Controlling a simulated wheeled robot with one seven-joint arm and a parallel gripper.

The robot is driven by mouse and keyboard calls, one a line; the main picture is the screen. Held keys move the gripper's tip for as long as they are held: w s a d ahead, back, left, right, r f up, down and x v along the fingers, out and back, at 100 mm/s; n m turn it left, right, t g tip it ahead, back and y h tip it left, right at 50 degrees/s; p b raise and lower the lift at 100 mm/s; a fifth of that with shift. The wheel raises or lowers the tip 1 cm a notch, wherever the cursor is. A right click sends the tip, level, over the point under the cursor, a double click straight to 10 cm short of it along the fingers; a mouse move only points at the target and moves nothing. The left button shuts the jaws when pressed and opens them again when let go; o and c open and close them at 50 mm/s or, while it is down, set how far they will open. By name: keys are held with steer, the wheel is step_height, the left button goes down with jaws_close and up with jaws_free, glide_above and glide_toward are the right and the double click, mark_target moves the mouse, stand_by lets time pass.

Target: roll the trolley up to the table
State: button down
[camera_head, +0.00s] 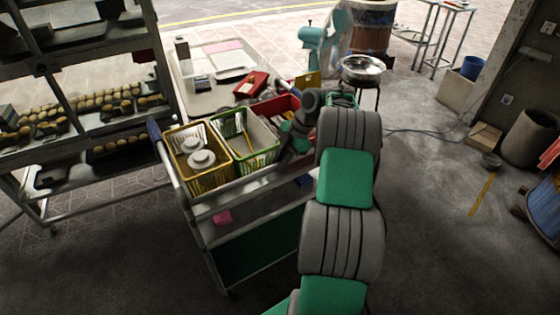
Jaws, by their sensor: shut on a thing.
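The metal trolley (235,205) stands in the middle of the view, with a lower shelf and a blue-ended handle at its left. On its top are a yellow basket (198,180) with white crockery, a green basket (262,150) with a pale inside, and a red basket to the right. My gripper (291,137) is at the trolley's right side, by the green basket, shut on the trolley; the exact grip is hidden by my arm. The table (200,98) with a pale top is right behind the trolley; any gap between them is hidden by the baskets.
A rack (75,85) with trays of rolls stands close at the left. A red box (251,84) and a white tray lie on the table. A turquoise fan (322,42) and a metal bowl (363,69) are behind.

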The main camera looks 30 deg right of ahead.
steer(key=shift+w+r, duration=0.2)
steer(key=shift+w, duration=0.05)
steer(key=c, duration=1.7)
jaws_free()
steer(key=shift+c, duration=0.2)
steer(key=shift+o, duration=1.4)
steer(key=shift+w, duration=0.1)
steer(key=shift+o, duration=0.8)
steer(key=shift+f, duration=0.15)
steer(key=p+v, duration=0.1)
steer(key=v, duration=0.7)
steer(key=shift+p, duration=0.3)
steer(key=shift+f, duration=0.1)
